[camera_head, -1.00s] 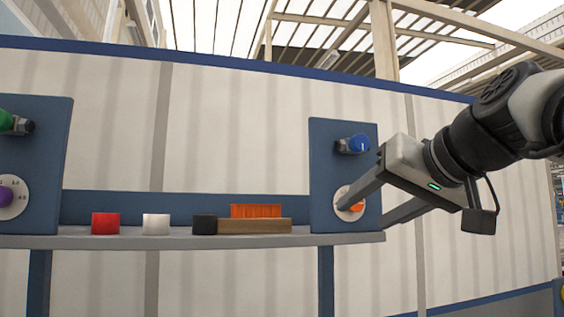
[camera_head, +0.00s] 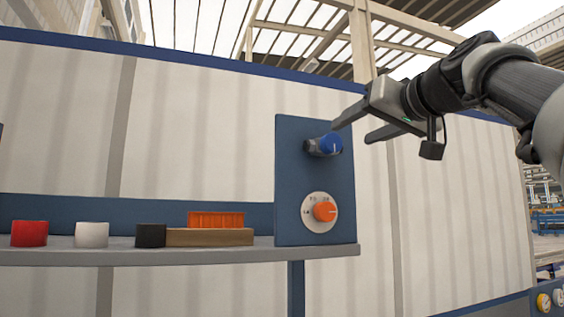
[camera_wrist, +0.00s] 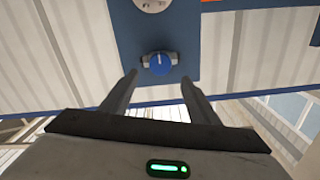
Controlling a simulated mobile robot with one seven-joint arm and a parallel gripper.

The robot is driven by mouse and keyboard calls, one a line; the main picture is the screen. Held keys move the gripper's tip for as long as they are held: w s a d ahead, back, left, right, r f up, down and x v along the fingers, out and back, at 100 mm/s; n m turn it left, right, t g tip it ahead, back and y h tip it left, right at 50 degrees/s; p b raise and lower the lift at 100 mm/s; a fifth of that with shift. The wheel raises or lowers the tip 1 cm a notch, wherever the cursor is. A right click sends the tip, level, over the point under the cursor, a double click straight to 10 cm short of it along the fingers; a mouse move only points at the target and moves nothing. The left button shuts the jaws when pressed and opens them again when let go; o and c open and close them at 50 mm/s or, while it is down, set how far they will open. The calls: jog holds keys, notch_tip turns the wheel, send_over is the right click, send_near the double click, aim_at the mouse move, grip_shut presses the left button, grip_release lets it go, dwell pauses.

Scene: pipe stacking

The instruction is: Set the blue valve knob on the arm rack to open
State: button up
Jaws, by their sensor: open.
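The blue valve knob (camera_head: 329,145) sits on the upper part of the upright blue panel (camera_head: 287,190), with a white mark on its face and grey metal fittings beside it. In the wrist view the knob (camera_wrist: 160,63) lies beyond and roughly midway between my fingertips. My gripper (camera_head: 350,132) is open and empty, up and to the right of the knob in the head view, with its fingers pointing at the panel. It also shows in the wrist view (camera_wrist: 158,82). A gap between fingers and knob seems to remain in the wrist view.
An orange dial (camera_head: 325,211) on a white scale plate sits below the knob. On the grey shelf (camera_head: 190,257) stand a red block (camera_head: 29,233), a white block (camera_head: 91,235), a black block (camera_head: 151,235), and an orange piece (camera_head: 216,219) on a wooden block (camera_head: 209,237).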

aim_at(335, 141)
jog(key=p+x, duration=0.2)
jog(key=x, duration=0.7)
jog(key=c, duration=1)
jog(key=shift+c, duration=0.2)
